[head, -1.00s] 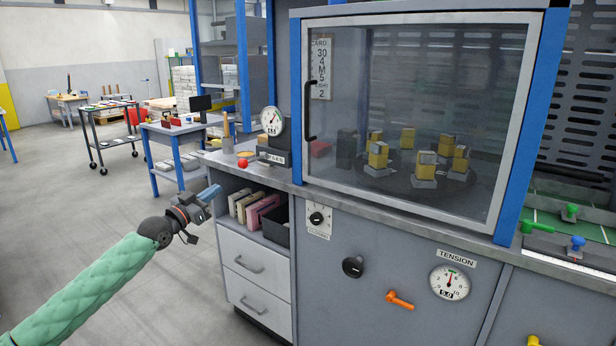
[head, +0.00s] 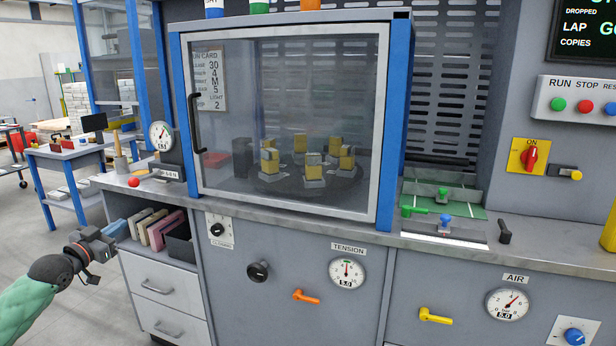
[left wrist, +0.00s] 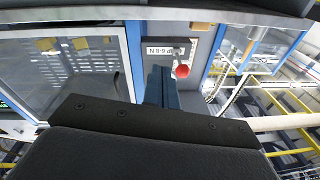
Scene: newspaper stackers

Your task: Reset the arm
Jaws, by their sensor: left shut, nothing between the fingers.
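My left arm, in a green padded sleeve, comes in at the lower left of the head view. Its dark gripper (head: 117,228) has blue fingers, shut and empty, pointing right and up in front of the open shelf beside the cabinet. In the left wrist view the shut blue fingers (left wrist: 162,86) point away from the camera, with nothing between them. A red ball-shaped knob (left wrist: 182,71) shows just right of the fingers there; the knob is on the counter in the head view (head: 133,182). My right gripper is not in view.
The grey counter (head: 440,245) carries a glass-fronted cabinet (head: 385,120) with several yellow-and-grey blocks inside. Below are drawers (head: 165,287), an orange handle (head: 305,296) and a yellow handle (head: 435,316). A red switch (head: 530,155) is at right. Open floor lies left.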

